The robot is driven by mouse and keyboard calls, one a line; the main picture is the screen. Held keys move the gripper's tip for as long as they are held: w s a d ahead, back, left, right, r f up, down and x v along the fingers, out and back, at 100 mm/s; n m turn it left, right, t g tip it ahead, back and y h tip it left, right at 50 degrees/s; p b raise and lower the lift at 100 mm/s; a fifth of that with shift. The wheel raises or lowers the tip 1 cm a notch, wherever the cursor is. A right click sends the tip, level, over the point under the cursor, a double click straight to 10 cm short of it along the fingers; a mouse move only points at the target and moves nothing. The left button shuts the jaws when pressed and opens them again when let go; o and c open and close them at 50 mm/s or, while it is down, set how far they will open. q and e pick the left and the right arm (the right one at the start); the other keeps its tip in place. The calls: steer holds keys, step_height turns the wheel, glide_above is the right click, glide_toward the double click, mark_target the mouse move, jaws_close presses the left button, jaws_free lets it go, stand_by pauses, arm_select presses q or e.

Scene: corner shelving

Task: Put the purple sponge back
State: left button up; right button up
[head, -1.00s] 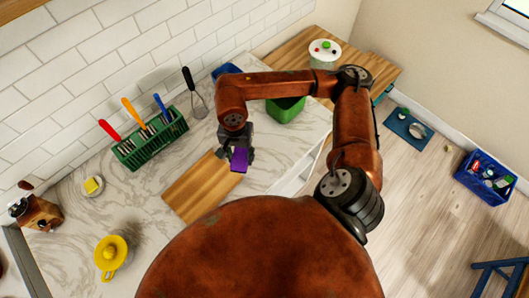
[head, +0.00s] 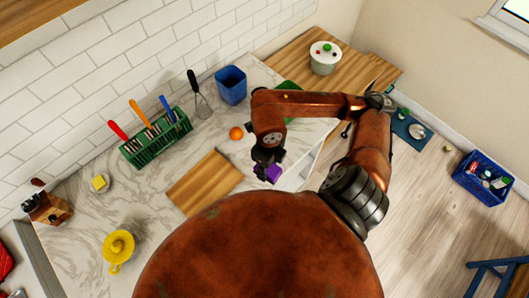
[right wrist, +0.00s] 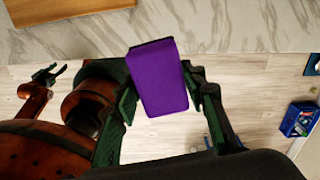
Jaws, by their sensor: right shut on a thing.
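The purple sponge (head: 272,174) is held by my right gripper (head: 264,170), which is shut on it. In the right wrist view, the sponge (right wrist: 159,82) sits between the two fingers of the right gripper (right wrist: 163,95), clear of any surface. It appears near the counter's front edge, with pale floor behind its lower part in that view. My left gripper (right wrist: 46,76) shows small at the left of the right wrist view, with its fingers apart and nothing between them. It is not in the head view.
A wooden board (head: 204,181) lies on the marble counter (head: 150,205). An orange ball (head: 236,133), a blue container (head: 231,86) and a partly hidden green container (head: 289,86) stand near my arm. A green rack (head: 156,144) of utensils stands by the wall.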

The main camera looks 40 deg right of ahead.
steer(key=shift+s+d+r+m, duration=0.2)
steer(key=shift+s+m, duration=0.2)
steer(key=shift+m, duration=0.6)
steer(key=shift+d+f+m, duration=0.1)
steer(key=shift+m, duration=0.2)
steer(key=w+d+f+p, duration=0.1)
steer(key=w+d+f, duration=0.1)
steer(key=w+f, duration=0.1)
steer(key=w+d+f+p, duration=0.1)
steer(key=w+d+f, duration=0.1)
steer(key=w, duration=0.2)
steer(key=w+d+f+p, duration=0.1)
steer(key=w+d+f, duration=0.1)
steer(key=w+f, duration=0.1)
steer(key=shift+w+d+f, duration=0.25)
steer(key=shift+w+f, duration=0.1)
steer(key=shift+w, duration=0.15)
steer(key=shift+w+d+f, duration=0.25)
steer(key=shift+w+f, duration=0.2)
steer(key=shift+f, duration=0.25)
step_height(320, 180, down, 2)
steer(key=shift+f+p, duration=0.1)
steer(key=shift+p, duration=0.65)
steer(key=shift+f, duration=0.25)
steer(key=shift+f, duration=0.15)
